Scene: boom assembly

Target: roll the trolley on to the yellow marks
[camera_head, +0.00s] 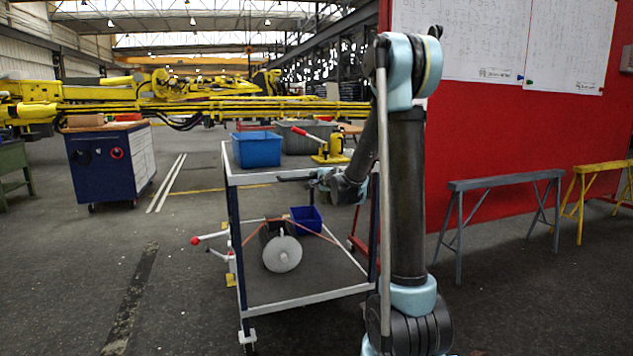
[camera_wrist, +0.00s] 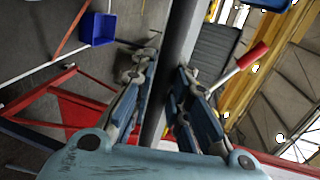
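The trolley (camera_head: 300,296) stands upright in the middle of the head view, with a dark frame, pale-edged shelves and small castors. My gripper (camera_head: 295,179) is at the near right part of its top shelf. In the wrist view, the fingers (camera_wrist: 162,78) lie on either side of a dark bar (camera_wrist: 181,40) that looks like part of the trolley. I cannot tell whether they press on it. A small yellow patch (camera_head: 231,280) shows at the trolley's left side, and a yellow floor line (camera_head: 215,190) runs behind it. I cannot tell which yellow is the marks.
The trolley carries a blue bin (camera_head: 256,149), a yellow jack (camera_head: 331,151), a roll (camera_head: 282,254) and a smaller blue bin (camera_head: 306,220). A red-knobbed lever (camera_head: 211,237) sticks out left. A blue cabinet (camera_head: 110,165) and grey trestle (camera_head: 505,184) stand apart. Floor at left is open.

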